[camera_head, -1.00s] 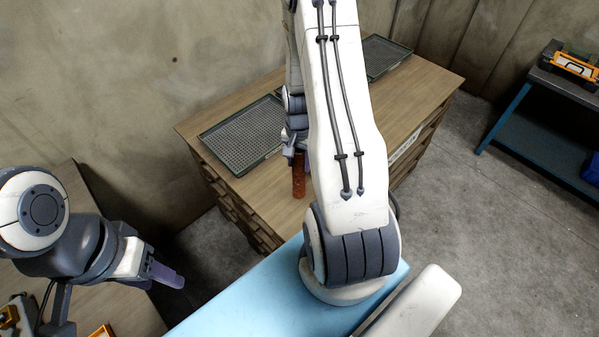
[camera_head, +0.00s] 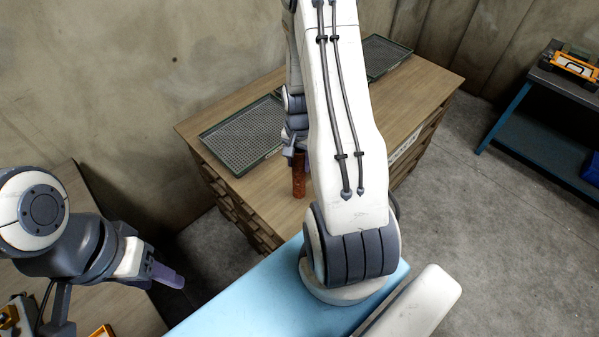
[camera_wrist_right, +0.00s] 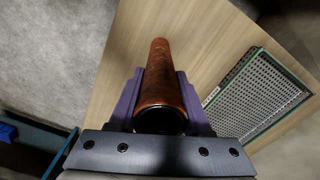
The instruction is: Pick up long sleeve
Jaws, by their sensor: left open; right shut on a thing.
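The long sleeve is a rusty orange-brown tube. In the head view the sleeve (camera_head: 299,176) shows upright at the near edge of the wooden cabinet, below my right gripper (camera_head: 293,150), which my right arm partly hides. In the right wrist view the sleeve (camera_wrist_right: 162,85) lies between the two purple fingers of my right gripper (camera_wrist_right: 163,95), which is shut on it; its dark open end faces the camera. Whether its far end touches the cabinet top I cannot tell. My left gripper (camera_head: 168,276) is open and empty at the lower left, far from the sleeve.
The wooden cabinet (camera_head: 420,92) carries a grey mesh tray (camera_head: 240,133), also in the wrist view (camera_wrist_right: 262,92), and a second tray (camera_head: 383,56) behind. A blue-legged bench (camera_head: 566,84) holds an orange tool (camera_head: 572,66). Another wooden surface (camera_head: 115,290) lies under my left arm.

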